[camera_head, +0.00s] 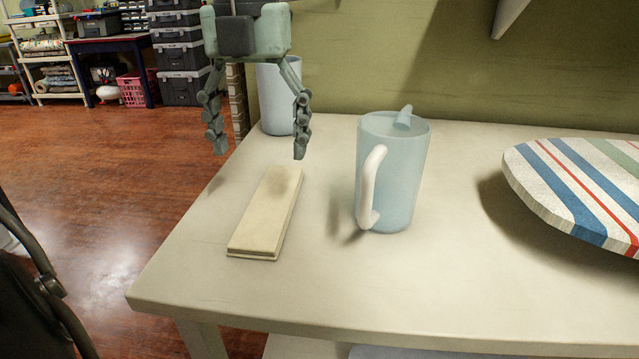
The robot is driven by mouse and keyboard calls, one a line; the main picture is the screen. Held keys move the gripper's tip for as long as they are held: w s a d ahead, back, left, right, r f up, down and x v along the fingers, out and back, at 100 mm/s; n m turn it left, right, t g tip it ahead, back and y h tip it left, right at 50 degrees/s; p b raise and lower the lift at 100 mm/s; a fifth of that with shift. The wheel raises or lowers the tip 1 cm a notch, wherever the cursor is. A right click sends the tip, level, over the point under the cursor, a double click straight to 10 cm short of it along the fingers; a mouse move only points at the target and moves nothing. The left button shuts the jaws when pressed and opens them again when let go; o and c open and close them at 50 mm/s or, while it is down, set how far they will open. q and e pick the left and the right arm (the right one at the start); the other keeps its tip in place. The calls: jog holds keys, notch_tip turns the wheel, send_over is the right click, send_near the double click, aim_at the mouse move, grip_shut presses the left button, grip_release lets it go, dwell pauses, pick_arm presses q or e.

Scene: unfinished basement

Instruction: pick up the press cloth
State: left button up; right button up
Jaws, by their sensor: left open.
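A flat cream rectangular slab, which looks like the folded press cloth (262,222), lies on the left part of the pale table (330,285). Its long side runs away from me, and its far end is in shadow. My left gripper (259,153) hangs above and just beyond its far end, fingers pointing down. The fingers are spread wide and nothing is between them. The gripper appears apart from the cloth. My right gripper is not in view.
A translucent blue pitcher (405,180) with a white handle stands right of the cloth. A pale blue cup (275,90) stands behind my left gripper. A striped ironing board (585,190) is at the right. The green wall (400,60) bounds the table's back. The table's front is clear.

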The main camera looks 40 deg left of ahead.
aim_at(271, 200)
pick_arm(q)
jog(key=shift+w+d, duration=0.1)
jog(key=shift+w, duration=0.25)
jog(key=shift+w+f, duration=0.1)
jog(key=shift+f, duration=0.25)
notch_tip(271, 200, down, 7)
jog(key=shift+f+b, duration=0.1)
jog(key=shift+b, duration=0.25)
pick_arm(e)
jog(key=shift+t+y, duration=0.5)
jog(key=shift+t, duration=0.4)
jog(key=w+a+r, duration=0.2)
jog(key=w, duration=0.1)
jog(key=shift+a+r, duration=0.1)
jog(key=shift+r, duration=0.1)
pick_arm(q)
jog(key=shift+d, duration=0.1)
jog(key=shift+c, duration=0.3)
jog(key=c, duration=1)
jog(key=shift+r, duration=0.2)
